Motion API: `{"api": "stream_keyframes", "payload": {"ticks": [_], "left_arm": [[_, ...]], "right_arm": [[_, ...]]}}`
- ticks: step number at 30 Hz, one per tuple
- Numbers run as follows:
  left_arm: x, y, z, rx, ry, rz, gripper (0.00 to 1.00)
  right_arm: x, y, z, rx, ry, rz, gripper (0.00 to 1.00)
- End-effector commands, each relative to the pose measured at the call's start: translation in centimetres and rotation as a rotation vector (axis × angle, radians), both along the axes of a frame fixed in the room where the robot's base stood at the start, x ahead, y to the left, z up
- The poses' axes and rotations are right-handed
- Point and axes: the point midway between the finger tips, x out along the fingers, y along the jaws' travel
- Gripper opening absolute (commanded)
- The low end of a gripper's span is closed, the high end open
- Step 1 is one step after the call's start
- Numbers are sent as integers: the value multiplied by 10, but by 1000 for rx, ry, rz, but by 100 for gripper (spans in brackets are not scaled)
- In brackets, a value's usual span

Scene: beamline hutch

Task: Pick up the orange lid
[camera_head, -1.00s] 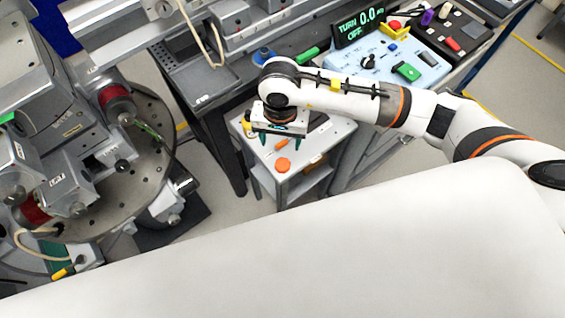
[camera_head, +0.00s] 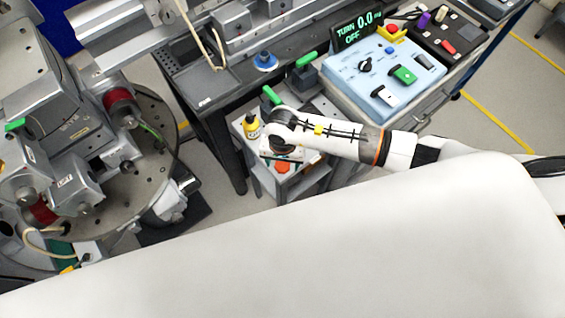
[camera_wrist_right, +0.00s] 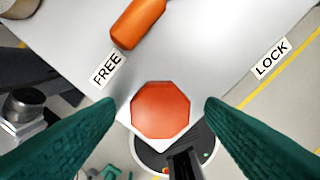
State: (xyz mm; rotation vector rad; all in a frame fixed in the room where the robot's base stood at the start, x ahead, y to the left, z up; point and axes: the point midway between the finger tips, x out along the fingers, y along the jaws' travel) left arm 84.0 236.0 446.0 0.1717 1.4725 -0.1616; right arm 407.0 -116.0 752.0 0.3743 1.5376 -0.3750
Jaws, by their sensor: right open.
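The orange lid (camera_wrist_right: 160,110) is a flat octagon lying near a corner of a small light-grey cart top (camera_wrist_right: 215,45). In the head view the lid (camera_head: 282,168) shows just below my right gripper, partly covered by it. My right gripper (camera_wrist_right: 160,103) is open, with its green fingers on either side of the lid in the wrist view. I cannot tell the exact height of the fingertips above the cart. My left gripper is not in view.
A yellow bottle (camera_head: 252,126) stands at the cart's back left. The blue control box (camera_head: 385,75) is on the bench behind.

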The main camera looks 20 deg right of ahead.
Motion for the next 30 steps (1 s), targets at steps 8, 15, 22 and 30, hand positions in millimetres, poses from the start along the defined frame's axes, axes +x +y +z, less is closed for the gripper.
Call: {"api": "stream_keyframes", "payload": {"ticks": [8,15,22,30], "left_arm": [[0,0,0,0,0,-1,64],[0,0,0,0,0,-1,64],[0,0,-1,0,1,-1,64],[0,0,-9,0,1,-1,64]], "right_arm": [[0,0,0,0,0,0,46],[0,0,1,0,0,0,16],[1,0,4,1,-2,0,16],[1,0,49,2,-5,3,16]]}}
